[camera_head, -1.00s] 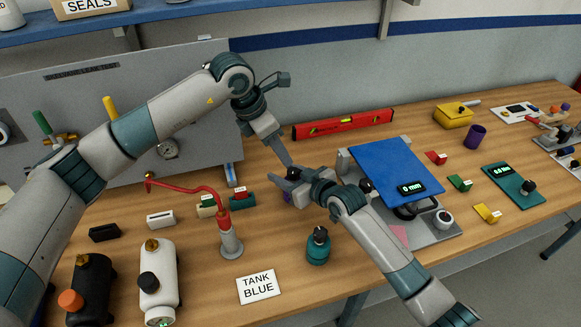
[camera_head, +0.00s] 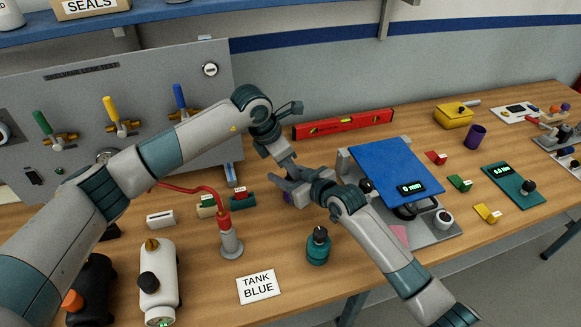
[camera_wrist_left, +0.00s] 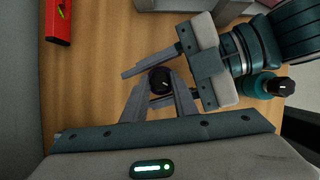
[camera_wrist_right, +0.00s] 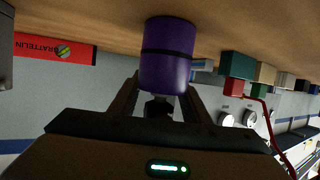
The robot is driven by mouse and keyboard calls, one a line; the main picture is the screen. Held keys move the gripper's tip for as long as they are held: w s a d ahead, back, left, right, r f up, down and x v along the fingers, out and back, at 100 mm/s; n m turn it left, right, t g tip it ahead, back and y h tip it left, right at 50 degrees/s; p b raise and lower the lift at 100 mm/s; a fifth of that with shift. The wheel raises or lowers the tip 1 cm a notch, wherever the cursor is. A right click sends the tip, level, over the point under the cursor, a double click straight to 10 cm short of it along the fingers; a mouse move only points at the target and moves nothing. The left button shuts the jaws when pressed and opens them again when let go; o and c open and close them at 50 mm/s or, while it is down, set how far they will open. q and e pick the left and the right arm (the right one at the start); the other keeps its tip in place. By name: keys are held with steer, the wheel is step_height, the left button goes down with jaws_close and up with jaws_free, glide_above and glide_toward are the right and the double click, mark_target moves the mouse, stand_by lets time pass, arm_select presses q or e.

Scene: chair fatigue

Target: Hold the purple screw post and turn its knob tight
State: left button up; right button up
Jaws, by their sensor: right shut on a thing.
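The purple screw post (camera_wrist_right: 167,50) stands on the bench; in the head view only a sliver (camera_head: 288,198) shows behind the grippers. Its dark round knob (camera_wrist_left: 160,80) is seen from above in the left wrist view. My right gripper (camera_head: 287,185) is shut on the post from the side; its fingers flank it in the right wrist view. My left gripper (camera_wrist_left: 163,86) points down over the post, fingers apart, with the knob between or just beyond its fingertips. I cannot tell whether they touch the knob.
A blue-topped platform (camera_head: 395,170) stands right of the grippers. A teal knobbed bottle (camera_head: 318,246) is in front, and a red-hosed post (camera_head: 230,238) is front left. A red spirit level (camera_head: 343,124) lies behind. Small coloured blocks (camera_head: 241,200) sit close on the left.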

arm_select(q)
steer(key=c, duration=0.4)
steer(key=shift+o, duration=0.2)
steer(key=shift+w+m+g+h, duration=0.15)
steer(key=shift+m+g, duration=0.25)
steer(key=shift+m, duration=0.8)
steer(key=shift+w+m+g+h, duration=0.15)
steer(key=shift+m+g, duration=0.25)
steer(key=shift+m, duration=0.8)
steer(key=shift+s, duration=0.1)
steer(key=o, duration=0.8)
steer(key=shift+s+n, duration=0.1)
steer(key=shift+n, duration=0.4)
